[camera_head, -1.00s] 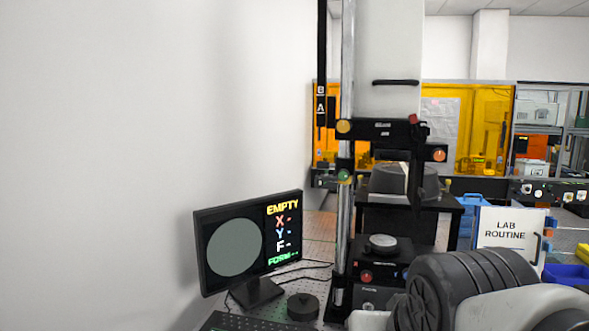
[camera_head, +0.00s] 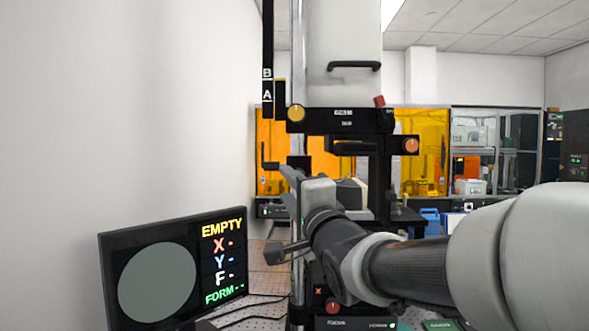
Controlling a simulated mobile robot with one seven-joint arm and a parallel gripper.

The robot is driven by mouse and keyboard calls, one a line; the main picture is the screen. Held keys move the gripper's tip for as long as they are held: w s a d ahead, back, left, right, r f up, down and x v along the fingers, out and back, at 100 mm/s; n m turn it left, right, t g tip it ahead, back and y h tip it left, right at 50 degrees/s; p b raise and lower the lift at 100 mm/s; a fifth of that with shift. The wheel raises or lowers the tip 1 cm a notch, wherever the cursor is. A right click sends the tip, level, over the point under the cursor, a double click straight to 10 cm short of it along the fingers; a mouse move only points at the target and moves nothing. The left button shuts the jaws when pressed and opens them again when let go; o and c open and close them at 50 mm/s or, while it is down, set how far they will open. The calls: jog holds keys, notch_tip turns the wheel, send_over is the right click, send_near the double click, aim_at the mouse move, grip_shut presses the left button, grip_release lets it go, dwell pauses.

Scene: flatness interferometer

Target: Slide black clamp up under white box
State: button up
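The white box (camera_head: 343,50), with a black handle on its front, is high on the upright metal column. A black bracket (camera_head: 345,121) with a yellow knob, a red knob and an orange knob sits just below it. A small black clamp-like block (camera_head: 299,162) is on the column under the bracket, partly hidden by my gripper; I cannot tell for sure that it is the task's clamp. My gripper (camera_head: 287,176) is in front of the column at this block. Its fingers are seen from behind, so contact and opening are unclear.
The monitor (camera_head: 172,268) stands at the lower left, reading EMPTY. A black scale strip marked A and B (camera_head: 267,75) runs beside the column. My arm hides much of the lower stage. Orange-windowed enclosures (camera_head: 420,150) stand behind. Free space lies left of the column.

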aim_at(272, 168)
jog(key=p+x, duration=0.1)
jog(key=x, duration=1.2)
jog(key=shift+w+a, duration=0.15)
jog(key=shift+w, duration=0.2)
jog(key=shift+c, duration=0.2)
jog(key=shift+r, duration=0.1)
grip_shut()
